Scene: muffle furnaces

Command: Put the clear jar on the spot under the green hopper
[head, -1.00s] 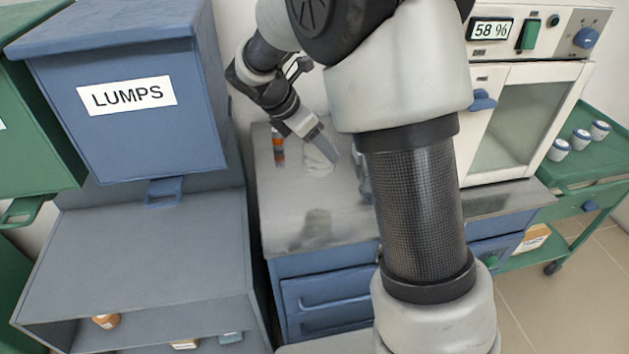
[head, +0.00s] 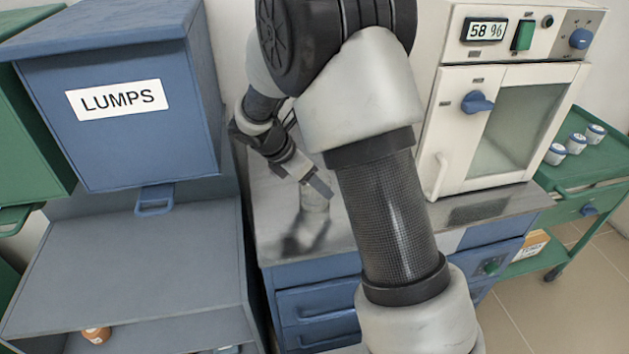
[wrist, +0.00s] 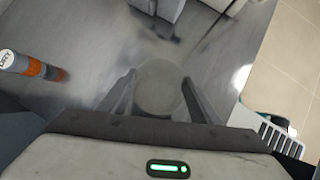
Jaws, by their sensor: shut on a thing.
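The clear jar (head: 314,198) is at my gripper (head: 318,186), over the steel bench top. In the wrist view the jar (wrist: 158,88) shows as a pale round shape between the two fingers of my gripper (wrist: 158,95), which is shut on it. Whether the jar touches the bench or hangs just above it I cannot tell. The green hopper (head: 25,120) is at the far left of the head view, only partly in frame. The spot under it is not in view.
A blue hopper marked LUMPS (head: 120,110) stands between the bench (head: 275,235) and the green hopper, above a grey-blue shelf (head: 130,265). A white furnace (head: 450,120) and a green cart (head: 600,170) are at right. An orange-banded container (wrist: 35,67) lies left of the fingers in the wrist view.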

